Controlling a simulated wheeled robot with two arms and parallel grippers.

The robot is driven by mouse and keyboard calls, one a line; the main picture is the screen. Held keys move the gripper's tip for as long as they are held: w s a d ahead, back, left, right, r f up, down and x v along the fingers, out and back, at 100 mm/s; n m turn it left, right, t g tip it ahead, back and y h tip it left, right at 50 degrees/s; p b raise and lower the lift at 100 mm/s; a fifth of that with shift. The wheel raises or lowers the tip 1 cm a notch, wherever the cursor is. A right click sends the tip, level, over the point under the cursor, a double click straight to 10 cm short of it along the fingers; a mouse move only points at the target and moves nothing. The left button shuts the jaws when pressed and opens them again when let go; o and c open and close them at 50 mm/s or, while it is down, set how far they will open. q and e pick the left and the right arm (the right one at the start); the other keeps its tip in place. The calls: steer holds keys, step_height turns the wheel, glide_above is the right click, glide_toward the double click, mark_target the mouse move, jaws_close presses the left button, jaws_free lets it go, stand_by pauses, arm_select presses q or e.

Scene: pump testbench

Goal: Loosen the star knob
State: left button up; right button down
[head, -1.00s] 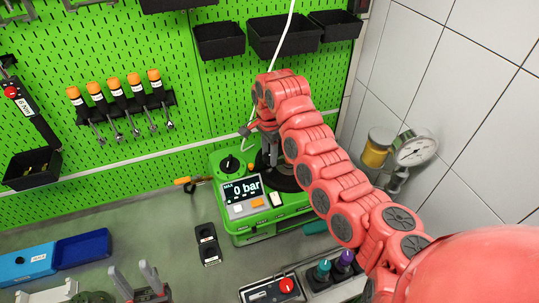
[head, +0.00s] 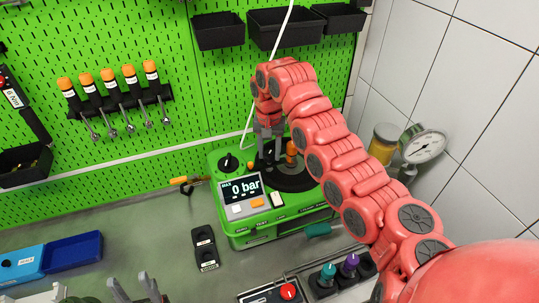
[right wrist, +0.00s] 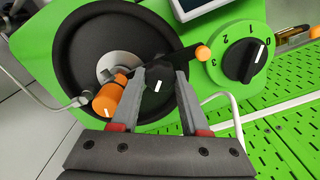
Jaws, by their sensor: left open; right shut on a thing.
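The star knob (right wrist: 157,92) is a small black knob with a white mark, on the green pump testbench (head: 258,238). In the right wrist view it sits between the two grey fingers of my right gripper (right wrist: 160,85), which are shut on it. In the head view my right gripper (head: 268,142) reaches down over the bench from behind the display. The fingers and arm partly hide the knob there. My left gripper (head: 133,286) is open and empty at the bottom edge of the head view, apart from the bench.
An orange cylindrical handle (right wrist: 109,98) is close beside the right gripper's fingers. A black dial (right wrist: 245,60) and the display reading 0 bar (head: 241,188) are nearby. A pressure gauge (head: 423,146) stands at the right. Grey table is free left of the black tray (head: 206,248).

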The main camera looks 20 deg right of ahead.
steer(key=shift+n, duration=0.6)
steer(key=shift+c, duration=2)
jaws_free()
step_height(320, 180, up, 9)
steer(key=p, duration=0.7)
step_height(320, 180, up, 8)
steer(key=r, duration=0.1)
glide_above(270, 153)
steer(key=shift+a+f, duration=0.1)
steer(key=shift+f, duration=0.15)
